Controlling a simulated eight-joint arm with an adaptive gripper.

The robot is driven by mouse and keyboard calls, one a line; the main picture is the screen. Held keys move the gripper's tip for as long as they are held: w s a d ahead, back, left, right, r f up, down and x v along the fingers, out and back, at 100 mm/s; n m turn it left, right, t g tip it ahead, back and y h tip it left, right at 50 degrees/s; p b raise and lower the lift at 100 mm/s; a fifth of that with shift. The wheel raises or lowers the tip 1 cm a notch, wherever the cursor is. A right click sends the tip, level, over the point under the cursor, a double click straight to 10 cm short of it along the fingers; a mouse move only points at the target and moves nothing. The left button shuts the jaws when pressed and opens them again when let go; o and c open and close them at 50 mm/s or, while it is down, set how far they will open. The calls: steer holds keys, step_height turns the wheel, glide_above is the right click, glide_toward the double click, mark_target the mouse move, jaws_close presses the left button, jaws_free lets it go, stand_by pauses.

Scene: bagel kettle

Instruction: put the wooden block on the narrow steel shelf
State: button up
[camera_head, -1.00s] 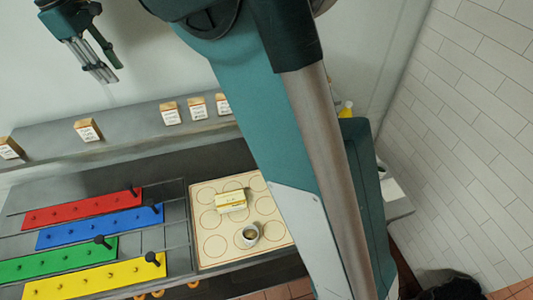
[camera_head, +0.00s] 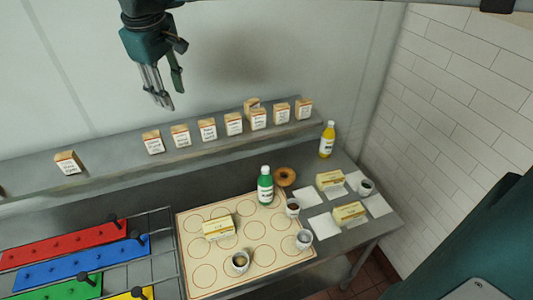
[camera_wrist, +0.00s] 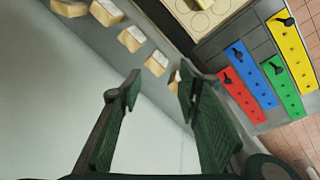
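Several wooden blocks with white printed labels stand in a row on the narrow steel shelf (camera_head: 112,163). One block (camera_head: 68,163) stands apart at the left; another block (camera_head: 251,104) shows behind the row at the right. I cannot tell which one the task means. In the wrist view, blocks (camera_wrist: 130,40) line the shelf (camera_wrist: 95,52), one partly hidden by a finger. My gripper (camera_head: 167,97) is open and empty, above and in front of the wall over the shelf. Its two fingers (camera_wrist: 155,95) are wide apart in the wrist view.
Below the shelf is a counter with a wooden board (camera_head: 190,265), yellow-white cartons (camera_head: 219,228), cups, a green bottle (camera_head: 265,186), a bagel (camera_head: 285,177) and white napkins. A yellow bottle (camera_head: 326,141) stands at the right. Coloured peg bars (camera_head: 70,238) lie at the left.

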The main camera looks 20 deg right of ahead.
steer(key=s+d+f+m+t, duration=0.1)
steer(key=s+d+f+m, duration=0.15)
steer(key=s+d, duration=0.45)
steer(key=s+d+f+m+t, duration=0.1)
steer(key=s+d+f+m, duration=0.15)
steer(key=s+d, duration=0.5)
steer(key=s+d+f+m+t, duration=0.2)
steer(key=s+d+f+m, duration=0.1)
steer(key=s+d+f, duration=0.5)
steer(key=s+f, duration=0.3)
steer(key=shift+s+f+m+t+y, duration=0.3)
steer(key=shift+s+f+m, duration=0.05)
steer(key=shift+s+m, duration=0.05)
